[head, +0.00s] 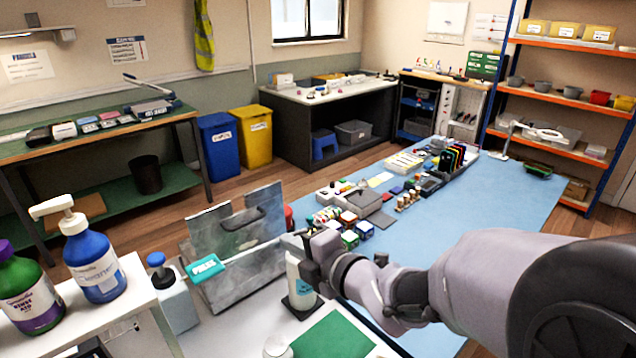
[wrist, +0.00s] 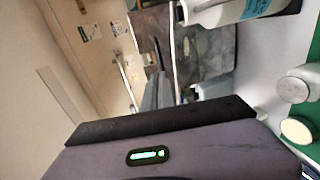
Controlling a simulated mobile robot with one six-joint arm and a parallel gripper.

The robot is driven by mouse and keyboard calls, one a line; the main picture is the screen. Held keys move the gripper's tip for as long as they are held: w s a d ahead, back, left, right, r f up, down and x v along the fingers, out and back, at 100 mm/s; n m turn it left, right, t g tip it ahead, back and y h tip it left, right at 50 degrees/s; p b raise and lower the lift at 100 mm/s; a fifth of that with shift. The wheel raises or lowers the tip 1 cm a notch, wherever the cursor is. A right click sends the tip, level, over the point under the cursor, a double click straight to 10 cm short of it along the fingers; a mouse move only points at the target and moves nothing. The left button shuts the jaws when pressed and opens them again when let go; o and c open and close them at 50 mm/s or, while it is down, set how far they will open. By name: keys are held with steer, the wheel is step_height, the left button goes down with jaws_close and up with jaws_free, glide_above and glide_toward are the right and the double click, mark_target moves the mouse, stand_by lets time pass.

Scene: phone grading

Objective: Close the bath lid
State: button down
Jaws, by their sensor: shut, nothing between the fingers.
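The bath shows in the head view as a grey, mottled metal body (head: 240,277) at the middle left. In the wrist view the grey mottled surface (wrist: 206,58) lies beyond my dark fingers.
A white bottle (head: 299,284) stands on a dark pad close under my gripper. A blue-capped bottle (head: 173,295) stands left of the bath. A green mat (head: 335,336) lies in front. Small items crowd the blue table (head: 420,225) behind.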

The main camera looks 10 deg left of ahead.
mark_target(247, 222)
steer(key=b+x, duration=0.1)
steer(key=x, duration=0.3)
steer(key=b+x, duration=0.1)
steer(key=x, duration=0.4)
steer(key=b+x, duration=0.1)
steer(key=x, duration=0.3)
steer(key=shift+s+a, duration=0.15)
steer(key=shift+a, duration=0.4)
